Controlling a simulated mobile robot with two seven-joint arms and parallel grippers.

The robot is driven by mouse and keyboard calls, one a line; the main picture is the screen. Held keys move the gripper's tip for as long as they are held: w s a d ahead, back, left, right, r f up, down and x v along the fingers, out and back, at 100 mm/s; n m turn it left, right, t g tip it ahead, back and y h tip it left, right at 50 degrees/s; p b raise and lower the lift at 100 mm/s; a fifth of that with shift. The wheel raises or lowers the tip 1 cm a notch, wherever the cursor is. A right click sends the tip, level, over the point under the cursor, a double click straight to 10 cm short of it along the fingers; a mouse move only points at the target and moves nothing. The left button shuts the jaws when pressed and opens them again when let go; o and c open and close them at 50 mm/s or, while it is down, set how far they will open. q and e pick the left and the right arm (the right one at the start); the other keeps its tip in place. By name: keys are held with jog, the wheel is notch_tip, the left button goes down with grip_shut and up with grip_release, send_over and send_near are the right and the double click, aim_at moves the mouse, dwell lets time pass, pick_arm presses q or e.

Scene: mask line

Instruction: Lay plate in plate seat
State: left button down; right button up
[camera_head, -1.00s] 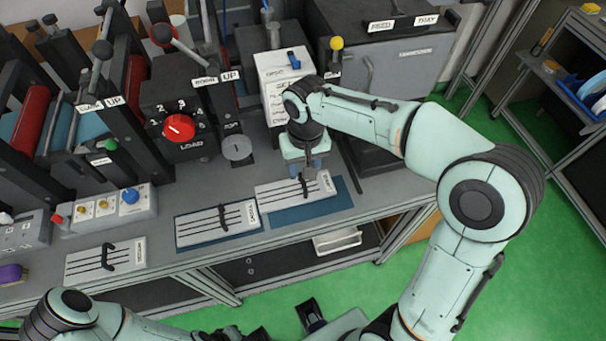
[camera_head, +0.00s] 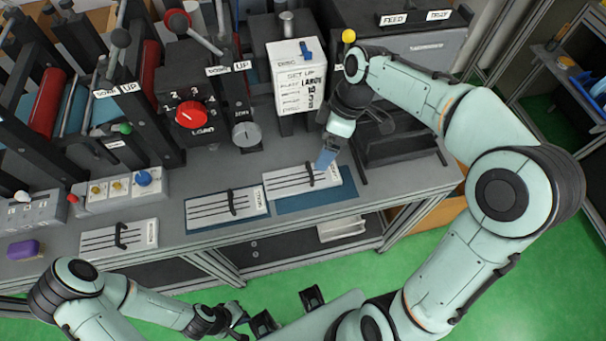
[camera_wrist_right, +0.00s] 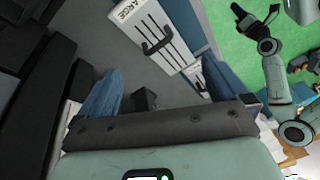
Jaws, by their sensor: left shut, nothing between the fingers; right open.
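Three white plates with dark slots and black handles lie on the grey bench: a left plate (camera_head: 98,241), a middle plate (camera_head: 212,213) and a right plate (camera_head: 275,188). The middle and right plates each lie over a blue rectangular patch, one blue patch (camera_head: 318,198) showing beside the right plate. I cannot tell which spot is the plate seat. My right gripper (camera_head: 326,158) is open and empty, just above and behind the right plate's right end. In the wrist view its blue fingers (camera_wrist_right: 162,75) are apart, with a plate labelled LARGE (camera_wrist_right: 143,22) beyond them. My left gripper (camera_head: 240,312) is shut and empty, in front of the bench.
A white SET UP card (camera_head: 300,90) stands behind the plates; one line seems to read LARGE. A red LOAD dial (camera_head: 194,114), a control box (camera_head: 118,190) and a purple block (camera_head: 23,249) are on the bench. A grey feed machine (camera_head: 410,55) stands at the back right.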

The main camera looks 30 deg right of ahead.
aim_at(310, 169)
jog(key=f+n, duration=0.1)
jog(key=f, duration=0.1)
jog(key=a+f+n, duration=0.1)
jog(key=f+n, duration=0.1)
jog(key=f, duration=0.1)
jog(key=f+n+y, duration=0.1)
jog(key=f+n, duration=0.1)
jog(key=shift+w+a+f+t, duration=0.2)
jog(key=shift+w+f+t, duration=0.05)
jog(key=shift+w+t, duration=0.15)
jog(key=shift+a+x, duration=0.2)
jog(key=shift+x, duration=1.15)
jog(key=shift+a+x, duration=0.2)
jog(key=shift+x, duration=1.1)
jog(key=shift+r, duration=0.2)
jog(key=c, duration=1.4)
